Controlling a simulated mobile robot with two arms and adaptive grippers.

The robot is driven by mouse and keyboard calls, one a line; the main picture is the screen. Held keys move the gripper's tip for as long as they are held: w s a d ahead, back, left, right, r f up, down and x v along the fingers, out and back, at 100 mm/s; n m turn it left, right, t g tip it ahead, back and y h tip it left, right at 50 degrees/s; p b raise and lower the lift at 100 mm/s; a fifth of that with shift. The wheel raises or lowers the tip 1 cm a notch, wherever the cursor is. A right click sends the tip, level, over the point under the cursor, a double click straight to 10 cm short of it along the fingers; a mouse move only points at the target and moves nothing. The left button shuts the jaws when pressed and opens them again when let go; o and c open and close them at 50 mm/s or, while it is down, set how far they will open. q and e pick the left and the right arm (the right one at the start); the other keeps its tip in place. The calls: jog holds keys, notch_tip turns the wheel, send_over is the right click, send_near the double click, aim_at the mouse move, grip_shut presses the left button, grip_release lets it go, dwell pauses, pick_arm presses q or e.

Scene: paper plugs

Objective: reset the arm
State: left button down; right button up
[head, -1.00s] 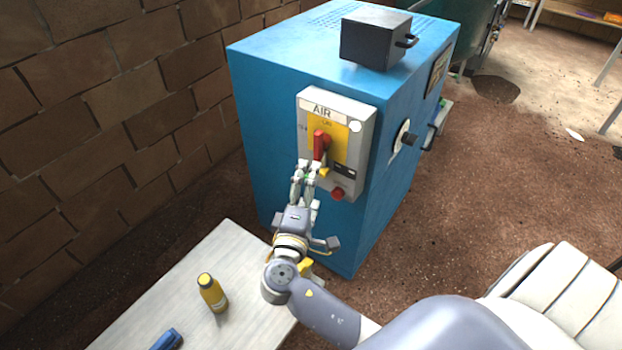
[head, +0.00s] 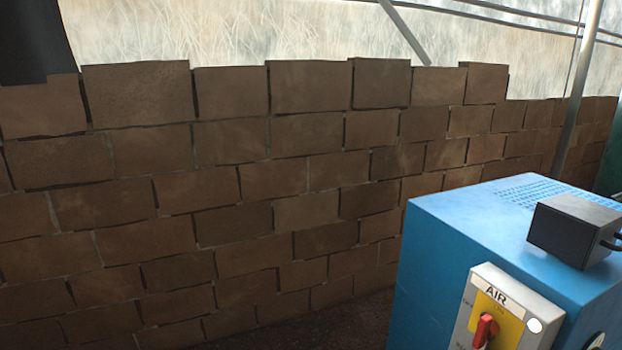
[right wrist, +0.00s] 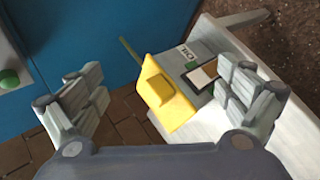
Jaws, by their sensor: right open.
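My right gripper (right wrist: 163,88) shows in the right wrist view with its two fingers spread wide. It is open and nothing is held between the fingers. The blue cabinet (right wrist: 85,45) is behind the left finger in that view. In the head view the blue cabinet (head: 430,265) stands at the lower right. Its AIR panel (head: 462,318) with a red handle (head: 485,330) is cut off by the bottom edge. Neither arm shows in the head view, and my left gripper is not in view.
A black box (head: 570,232) sits on the cabinet. A brick wall (head: 220,190) fills most of the head view.

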jog(key=s+a+f+m+g+y, duration=0.2)
jog(key=s+f+g+y, duration=0.15)
jog(key=s+f, duration=1.15)
jog(key=s+f+m+g+y, duration=0.1)
jog(key=s+f+m+g, duration=0.1)
jog(key=s, duration=0.8)
jog(key=s+f+m+g+y, duration=0.1)
jog(key=s+f+m, duration=0.3)
jog(key=s, duration=0.7)
notch_tip(320, 180, down, 2)
jog(key=shift+a+f+g+p, duration=0.1)
jog(key=shift+a+g+p, duration=0.2)
jog(key=shift+g, duration=0.05)
